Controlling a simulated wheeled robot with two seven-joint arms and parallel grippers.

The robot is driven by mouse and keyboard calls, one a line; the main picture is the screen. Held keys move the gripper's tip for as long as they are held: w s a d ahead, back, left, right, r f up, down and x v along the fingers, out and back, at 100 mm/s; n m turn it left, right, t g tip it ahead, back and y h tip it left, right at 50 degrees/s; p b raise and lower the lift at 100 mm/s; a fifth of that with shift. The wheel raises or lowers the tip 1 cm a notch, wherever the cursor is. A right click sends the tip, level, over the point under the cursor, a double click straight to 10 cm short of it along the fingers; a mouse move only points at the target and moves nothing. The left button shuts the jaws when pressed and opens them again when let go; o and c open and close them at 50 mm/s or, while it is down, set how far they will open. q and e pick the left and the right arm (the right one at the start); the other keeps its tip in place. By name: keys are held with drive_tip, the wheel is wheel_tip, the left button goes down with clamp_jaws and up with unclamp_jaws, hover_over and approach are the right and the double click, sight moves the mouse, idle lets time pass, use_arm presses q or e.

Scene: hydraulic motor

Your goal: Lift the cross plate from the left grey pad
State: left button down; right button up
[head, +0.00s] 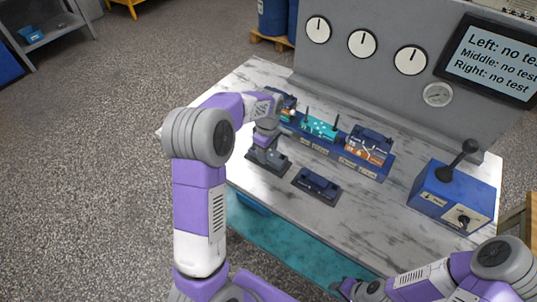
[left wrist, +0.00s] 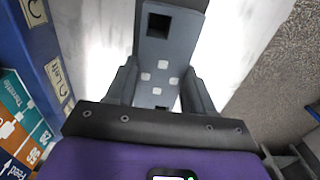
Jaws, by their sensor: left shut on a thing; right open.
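My left gripper (head: 262,146) points down over the left grey pad (head: 272,167) near the middle of the bench. In the left wrist view, its fingers (left wrist: 163,97) are shut on either side of a dark grey piece with light square spots, which I take as the cross plate (left wrist: 162,68). I cannot tell where plate and pad divide, or whether there is a gap between them. In the head view the gripper hides most of the plate. A second dark pad (head: 316,187) lies to the right. My right gripper (head: 352,288) is open at the bottom edge, away from the pads.
A blue rack (head: 345,160) with labelled valve blocks stands just behind the pads; it also shows at the left of the left wrist view (left wrist: 38,62). A blue lever box (head: 452,195) stands at the right. The marble bench (head: 365,212) is bare in front.

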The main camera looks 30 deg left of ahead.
wheel_tip(320, 180, up, 10)
drive_tip(key=p, duration=1)
drive_tip(key=shift+r, duration=0.15)
idle(0.6)
